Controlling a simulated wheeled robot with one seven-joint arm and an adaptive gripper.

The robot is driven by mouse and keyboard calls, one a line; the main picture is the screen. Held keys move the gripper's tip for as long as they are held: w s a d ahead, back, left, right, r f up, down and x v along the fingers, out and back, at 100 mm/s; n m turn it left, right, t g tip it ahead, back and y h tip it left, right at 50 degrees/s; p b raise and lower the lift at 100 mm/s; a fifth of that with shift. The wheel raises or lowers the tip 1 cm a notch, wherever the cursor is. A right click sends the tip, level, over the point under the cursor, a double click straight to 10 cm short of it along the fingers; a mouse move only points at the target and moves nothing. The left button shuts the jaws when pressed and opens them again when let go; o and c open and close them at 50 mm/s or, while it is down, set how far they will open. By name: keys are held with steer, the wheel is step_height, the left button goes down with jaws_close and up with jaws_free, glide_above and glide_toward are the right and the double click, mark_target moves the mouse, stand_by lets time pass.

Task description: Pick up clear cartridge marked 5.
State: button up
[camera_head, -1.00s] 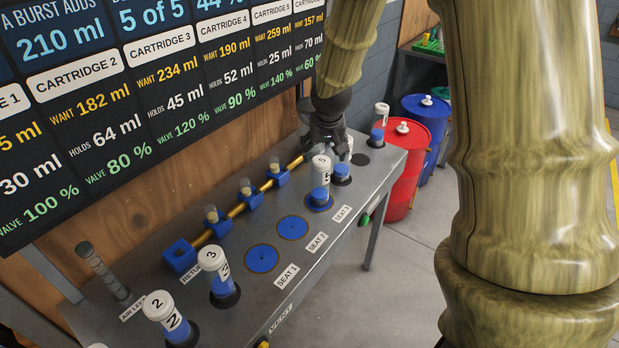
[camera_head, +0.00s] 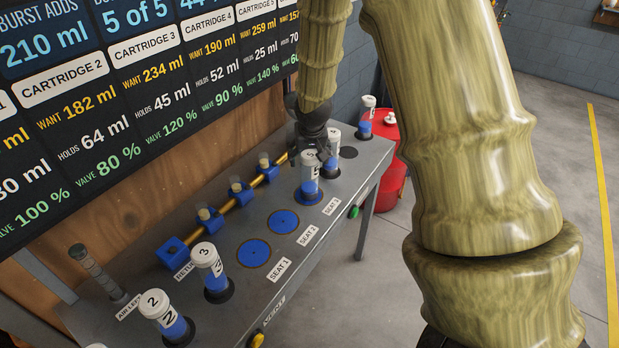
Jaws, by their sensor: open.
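The clear cartridge marked 5 (camera_head: 309,182) has a white cap and blue contents at its bottom. It stands upright on the farthest blue round seat of the grey bench. My dark gripper (camera_head: 322,150) is at the cartridge's top, pointing down and overlapping the cap's back edge in the head view. The gripper is open. I cannot tell whether its fingers are around the cap or just behind it.
Another cartridge (camera_head: 333,152) stands close behind the gripper, and one more (camera_head: 366,116) stands at the bench's far end. Cartridges 3 (camera_head: 208,260) and 2 (camera_head: 162,309) stand in front. Two blue seats (camera_head: 283,221) are empty. A brass pipe with blue fittings (camera_head: 238,191) runs behind.

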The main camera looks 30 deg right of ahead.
steer(key=shift+d+p+x, duration=0.2)
steer(key=shift+p+x, duration=0.4)
steer(key=shift+x, duration=1.55)
steer(key=shift+r, duration=0.1)
jaws_close()
